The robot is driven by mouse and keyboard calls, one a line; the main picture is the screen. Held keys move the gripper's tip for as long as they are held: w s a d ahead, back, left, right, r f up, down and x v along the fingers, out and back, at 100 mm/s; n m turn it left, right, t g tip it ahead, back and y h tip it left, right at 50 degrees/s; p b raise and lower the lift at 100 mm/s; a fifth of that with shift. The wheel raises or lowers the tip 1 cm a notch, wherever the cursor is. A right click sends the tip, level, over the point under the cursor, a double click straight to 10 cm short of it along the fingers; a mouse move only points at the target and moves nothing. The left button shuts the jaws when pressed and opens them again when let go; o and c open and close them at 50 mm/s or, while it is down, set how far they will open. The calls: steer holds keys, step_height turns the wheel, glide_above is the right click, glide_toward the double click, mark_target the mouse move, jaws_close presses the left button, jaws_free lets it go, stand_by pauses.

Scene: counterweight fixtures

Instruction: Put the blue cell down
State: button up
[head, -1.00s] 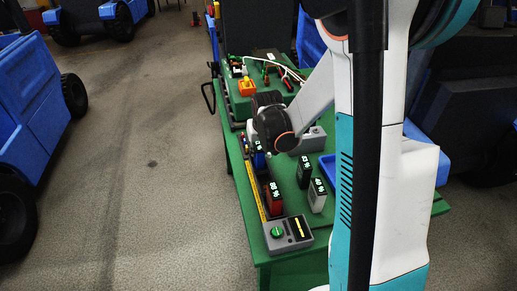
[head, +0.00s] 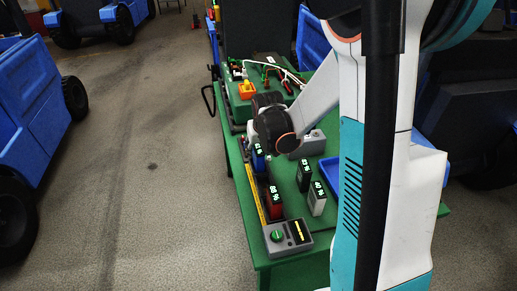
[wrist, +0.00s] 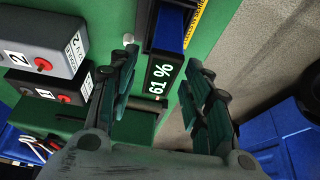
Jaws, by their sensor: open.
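The blue cell (head: 258,160) stands in the rail on the green table, behind the red cell, partly hidden by my arm in the head view. In the wrist view the blue cell (wrist: 172,30) shows a blue side and a black face reading 61 %. My gripper (wrist: 161,60) is open, with one finger on each side of that face and visible gaps beside it. In the head view the fingers are hidden behind my wrist. Whether the cell's base is fully seated cannot be seen.
The red cell (head: 275,203) is in the same rail, beside a yellow scale. A black cell (head: 304,176) and a white cell (head: 317,199) stand to the right. A blue tray (head: 327,172) lies by my arm.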

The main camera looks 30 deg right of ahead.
steer(key=p+v, duration=0.3)
steer(key=v, duration=0.7)
steer(key=shift+r, duration=0.3)
steer(key=shift+s, duration=0.15)
stand_by(0.6)
